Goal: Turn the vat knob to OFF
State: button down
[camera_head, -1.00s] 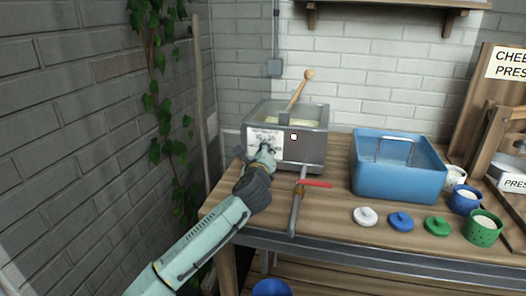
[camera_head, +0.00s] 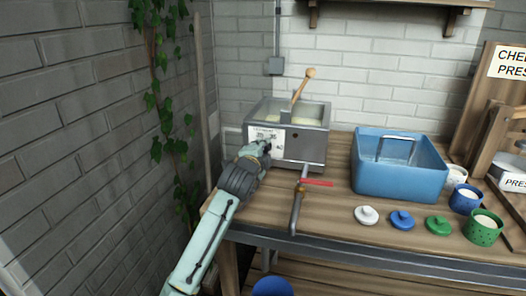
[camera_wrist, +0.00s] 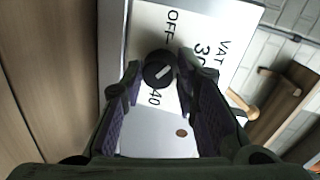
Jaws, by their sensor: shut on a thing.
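The grey metal vat (camera_head: 306,145) stands at the left end of the table, with a wooden-handled paddle (camera_head: 300,88) in it. A white label (camera_head: 262,132) on its front reads OFF, 30 and 40 in the wrist view, with part hidden by a finger. The black vat knob (camera_wrist: 158,70) carries a white pointer line, set diagonally; I cannot tell which mark it points to. My gripper (camera_wrist: 158,68) has one finger on each side of the knob and is shut on it. In the head view my gripper (camera_head: 263,147) covers the knob.
A red-handled valve pipe (camera_head: 299,200) stands in front of the vat. A blue basin (camera_head: 398,186) is to its right, with lids and small pots beyond. Brick wall and ivy (camera_head: 170,120) are close on the left.

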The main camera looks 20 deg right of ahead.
jog(key=n+h, duration=0.1)
jog(key=n, duration=0.4)
jog(key=shift+a+n+g+b, duration=0.1)
jog(key=shift+n+g+b, duration=0.2)
jog(key=shift+g+b, duration=0.1)
jog(key=shift+w, duration=0.1)
dwell(0.4)
jog(key=c, duration=1.2)
grip_release()
jog(key=shift+f, duration=0.1)
jog(key=shift+c, duration=0.2)
jog(key=v, duration=1.2)
jog(key=shift+a, duration=0.15)
jog(key=shift+f, duration=0.1)
